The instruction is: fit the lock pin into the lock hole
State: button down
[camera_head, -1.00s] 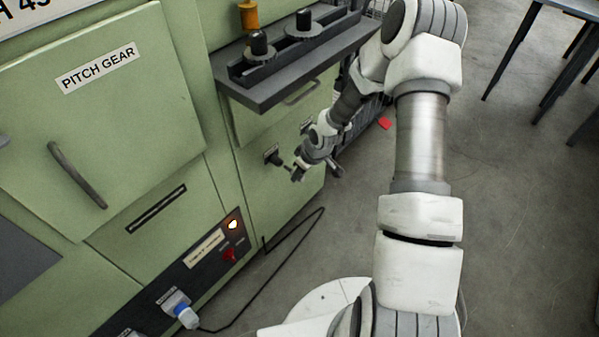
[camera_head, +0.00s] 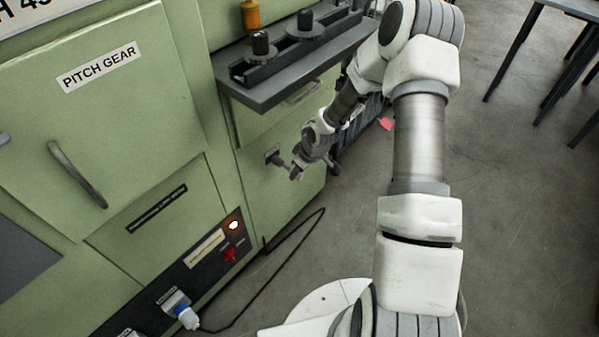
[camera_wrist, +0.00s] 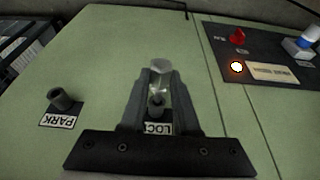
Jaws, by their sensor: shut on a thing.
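My gripper (camera_wrist: 160,72) is shut on the lock pin (camera_wrist: 161,66), a pale, shiny piece between the fingertips in the wrist view. The dark lock socket (camera_wrist: 157,103) and its LOCK label (camera_wrist: 158,129), upside down and partly covered, show between the fingers. In the head view my gripper (camera_head: 297,171) is close in front of the lock socket (camera_head: 273,157) on the green cabinet face. The pin is too small to make out there. I cannot tell whether its tip touches or enters the hole.
A PARK socket (camera_wrist: 61,98) with its label sits left of the lock socket in the wrist view. A control panel (camera_wrist: 262,60) with a lit lamp and red switch is at right. A grey shelf (camera_head: 265,93) juts out above my gripper. A cable loops on the floor.

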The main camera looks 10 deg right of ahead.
aim_at(289, 168)
jog(key=shift+w+a+b, duration=0.2)
jog(key=shift+w+a, duration=0.35)
jog(key=shift+w, duration=0.2)
jog(key=shift+w+a+b, duration=0.2)
jog(key=shift+w+a, duration=0.3)
jog(key=shift+w, duration=0.2)
jog(key=c, duration=0.6)
grip_release()
jog(key=p+v, duration=0.5)
jog(key=v, duration=1.2)
jog(key=shift+r+p, duration=0.2)
jog(key=shift+p, duration=0.2)
